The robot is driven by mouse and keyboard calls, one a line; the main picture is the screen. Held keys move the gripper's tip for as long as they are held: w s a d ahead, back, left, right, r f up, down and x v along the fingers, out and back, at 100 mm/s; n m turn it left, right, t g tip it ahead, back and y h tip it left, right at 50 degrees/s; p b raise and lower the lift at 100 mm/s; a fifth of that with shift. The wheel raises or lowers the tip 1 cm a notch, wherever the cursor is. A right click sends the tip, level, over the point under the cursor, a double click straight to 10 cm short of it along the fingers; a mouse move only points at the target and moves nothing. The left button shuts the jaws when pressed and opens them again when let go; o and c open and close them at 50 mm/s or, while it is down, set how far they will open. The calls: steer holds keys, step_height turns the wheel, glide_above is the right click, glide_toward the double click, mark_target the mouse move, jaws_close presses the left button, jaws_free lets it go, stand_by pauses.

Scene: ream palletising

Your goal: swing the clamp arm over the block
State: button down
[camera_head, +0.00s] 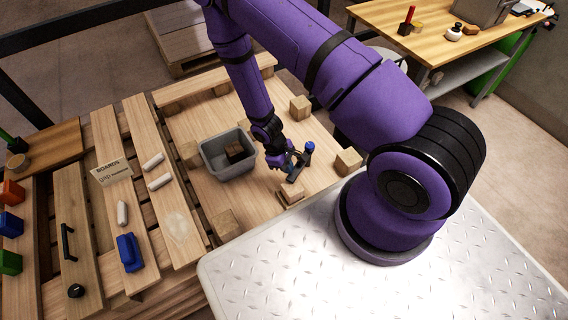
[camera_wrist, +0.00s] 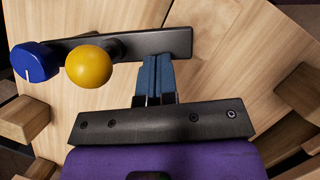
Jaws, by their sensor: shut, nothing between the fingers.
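The clamp arm is a dark flat bar (camera_wrist: 150,43) with a blue knob (camera_wrist: 30,61) at its left end and a yellow ball (camera_wrist: 88,67) near it in the wrist view. In the head view its blue knob (camera_head: 309,147) stands up just right of my gripper (camera_head: 281,160). My gripper (camera_wrist: 157,62) is shut and empty. Its blue fingertips meet the near edge of the bar in the picture; I cannot tell if they touch. A small wooden block (camera_head: 291,196) lies at the near side of the clamp; whether it is under the bar is unclear.
A grey bin (camera_head: 228,172) with a dark block stands left of my gripper. Wooden blocks (camera_head: 348,161) (camera_head: 300,107) stand around the clamp on the wooden deck. A slatted pallet with blue and white items lies left. A metal plate (camera_head: 400,270) is at the front.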

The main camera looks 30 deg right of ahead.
steer(key=shift+s+d+n, duration=0.1)
steer(key=shift+s+n, duration=0.3)
steer(key=shift+n, duration=0.1)
stand_by(0.3)
steer(key=w+a+r, duration=0.4)
steer(key=w+r, duration=0.2)
steer(key=r, duration=0.3)
steer(key=shift+w+r, duration=0.15)
steer(key=shift+w, duration=0.1)
steer(key=shift+a, duration=0.1)
stand_by(0.4)
